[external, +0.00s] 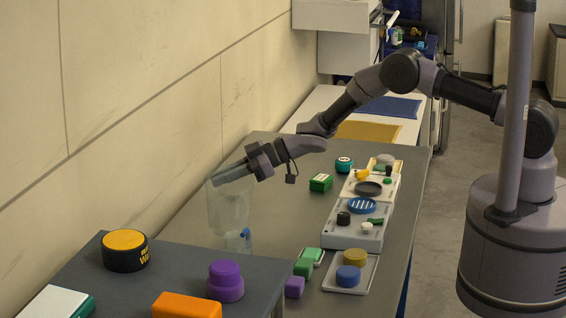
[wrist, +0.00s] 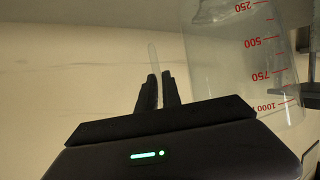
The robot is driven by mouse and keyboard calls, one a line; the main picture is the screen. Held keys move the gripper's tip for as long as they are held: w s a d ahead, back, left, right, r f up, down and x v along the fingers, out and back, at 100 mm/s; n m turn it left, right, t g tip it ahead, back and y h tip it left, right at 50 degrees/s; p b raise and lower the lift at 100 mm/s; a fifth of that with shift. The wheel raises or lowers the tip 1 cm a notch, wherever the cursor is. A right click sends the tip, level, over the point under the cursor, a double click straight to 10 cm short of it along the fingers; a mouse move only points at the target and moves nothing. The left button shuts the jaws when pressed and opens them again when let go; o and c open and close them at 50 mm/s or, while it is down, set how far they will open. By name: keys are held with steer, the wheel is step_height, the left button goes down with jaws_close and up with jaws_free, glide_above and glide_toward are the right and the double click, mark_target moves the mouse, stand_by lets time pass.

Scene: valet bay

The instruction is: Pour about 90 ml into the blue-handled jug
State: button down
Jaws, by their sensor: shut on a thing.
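A large clear jug (external: 228,208) with faint walls hangs at the end of my arm, looking roughly upright. In the wrist view the clear jug (wrist: 225,60) fills the upper right, with red marks from 250 to 1000. My gripper (external: 222,176) is shut on a thin clear strip that seems to be its handle; the fingers also show in the wrist view (wrist: 157,92). The blue-handled jug (external: 245,234) stands just below the clear jug, which partly overlaps it. I cannot make out a liquid level in either jug or any stream.
A dark bench (external: 190,262) in front bears a yellow-topped black tin (external: 125,251), a purple knobbed piece (external: 225,281) and an orange block (external: 187,305). Right of the jugs stand a green box (external: 321,183) and a grey tray (external: 362,236) of small parts. The wall is close on the left.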

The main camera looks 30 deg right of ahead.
steer(key=shift+w+d+f+m+g+b, duration=0.15)
steer(key=shift+w+f+m+b, duration=0.1)
steer(key=shift+f, duration=0.2)
steer(key=shift+w+a+f+m+g+b, duration=0.1)
steer(key=shift+f+m+b, duration=0.2)
steer(key=shift+f, duration=0.2)
steer(key=shift+w+d+f+m+g+b, duration=0.15)
steer(key=shift+w+f+m+b, duration=0.1)
steer(key=shift+f, duration=0.2)
steer(key=shift+r, duration=0.1)
stand_by(0.3)
